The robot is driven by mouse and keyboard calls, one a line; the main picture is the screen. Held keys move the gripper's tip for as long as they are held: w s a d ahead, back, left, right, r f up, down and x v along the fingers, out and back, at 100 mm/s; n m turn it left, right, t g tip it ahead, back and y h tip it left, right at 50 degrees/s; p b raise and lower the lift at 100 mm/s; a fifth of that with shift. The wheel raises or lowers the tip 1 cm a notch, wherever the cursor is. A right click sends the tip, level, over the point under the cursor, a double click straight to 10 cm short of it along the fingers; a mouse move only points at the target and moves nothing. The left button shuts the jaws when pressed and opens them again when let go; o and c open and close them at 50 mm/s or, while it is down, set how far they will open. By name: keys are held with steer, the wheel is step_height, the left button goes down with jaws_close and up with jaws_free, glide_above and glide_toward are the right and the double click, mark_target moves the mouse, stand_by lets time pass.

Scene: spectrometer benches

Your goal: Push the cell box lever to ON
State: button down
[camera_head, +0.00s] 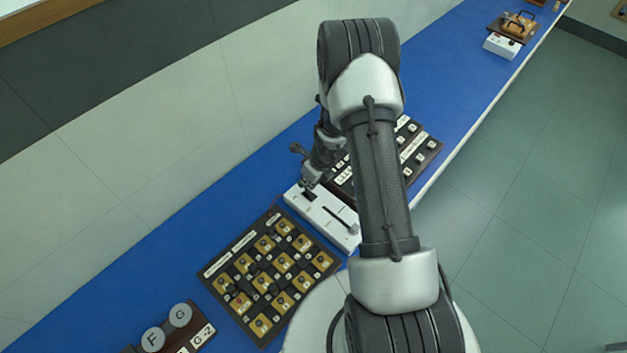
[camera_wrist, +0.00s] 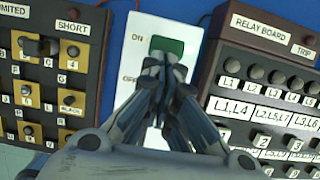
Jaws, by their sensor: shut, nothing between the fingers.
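The cell box is a white box (camera_head: 322,215) on the blue bench, with a dark slot along its top in the head view. In the wrist view the white box (camera_wrist: 149,28) carries ON and OFF labels on its left side. A green block (camera_wrist: 167,45) sits level with the ON label; I cannot tell for sure whether it is the lever's handle. My gripper (camera_wrist: 164,60) is shut and empty, its fingertips right beside or touching the green block's near edge. My gripper (camera_head: 307,184) is low over the box's far end in the head view. My fingers hide much of the slot.
A dark board with brass squares (camera_head: 270,275) lies to the box's left; it also shows in the wrist view (camera_wrist: 92,75). The relay board (camera_wrist: 265,45) stands close on the right. Round knobs F and G (camera_head: 165,329) are at the lower left.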

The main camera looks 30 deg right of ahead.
steer(key=shift+w+a, duration=0.1)
steer(key=shift+w, duration=0.15)
stand_by(0.3)
